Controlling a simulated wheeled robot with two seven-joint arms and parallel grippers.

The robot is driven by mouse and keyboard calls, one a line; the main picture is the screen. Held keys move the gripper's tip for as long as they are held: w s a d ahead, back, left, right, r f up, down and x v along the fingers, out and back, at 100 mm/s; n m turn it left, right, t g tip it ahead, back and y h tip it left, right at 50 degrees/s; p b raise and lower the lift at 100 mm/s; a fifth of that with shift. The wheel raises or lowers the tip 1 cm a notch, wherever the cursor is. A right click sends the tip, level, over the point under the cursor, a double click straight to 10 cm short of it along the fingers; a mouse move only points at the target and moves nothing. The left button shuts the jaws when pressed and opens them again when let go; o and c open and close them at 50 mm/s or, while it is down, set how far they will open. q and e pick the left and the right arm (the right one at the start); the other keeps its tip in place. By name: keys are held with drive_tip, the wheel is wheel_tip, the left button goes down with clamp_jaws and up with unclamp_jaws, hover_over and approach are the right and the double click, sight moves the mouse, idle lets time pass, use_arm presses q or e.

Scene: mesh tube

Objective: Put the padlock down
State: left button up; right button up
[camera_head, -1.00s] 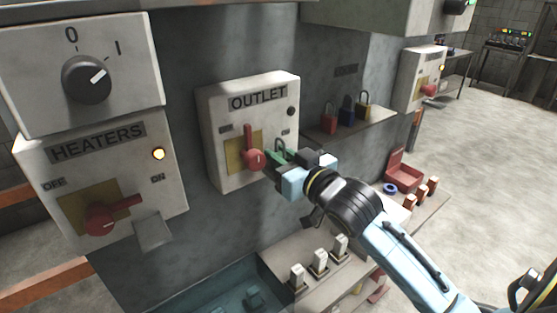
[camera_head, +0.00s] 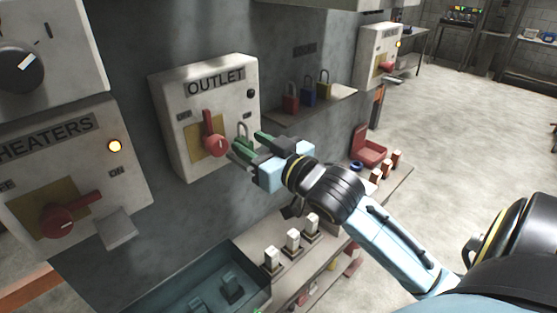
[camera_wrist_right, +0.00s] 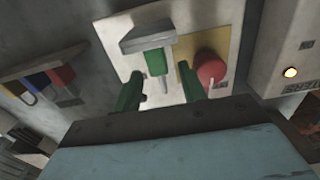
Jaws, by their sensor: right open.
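The green padlock (camera_head: 243,140) is at the lower right of the OUTLET box (camera_head: 212,90), beside its red lever (camera_head: 213,140). In the right wrist view, which is turned upside down, the padlock (camera_wrist_right: 155,63) rests on a small grey ledge (camera_wrist_right: 148,38) of the box, shackle up. My right gripper (camera_head: 250,145) is open, its green fingers either side of the padlock's line. In the right wrist view the fingers (camera_wrist_right: 162,90) have clear gaps to the padlock, which lies just beyond their tips. The fingers partly hide it in the head view. My left gripper is not in view.
A shelf (camera_head: 285,119) to the right holds red, blue and yellow padlocks. The HEATERS box (camera_head: 60,180) stands at left with a lit lamp. Below are a teal bin (camera_head: 195,285) and a bench with white switches (camera_head: 293,240). A red open case (camera_head: 369,150) sits further right.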

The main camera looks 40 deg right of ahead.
drive_tip(key=s, duration=0.3)
drive_tip(key=shift+s+d, duration=0.15)
drive_tip(key=shift+s, duration=0.05)
drive_tip(key=p, duration=0.6)
approach(249, 142)
drive_tip(key=shift+s, duration=0.25)
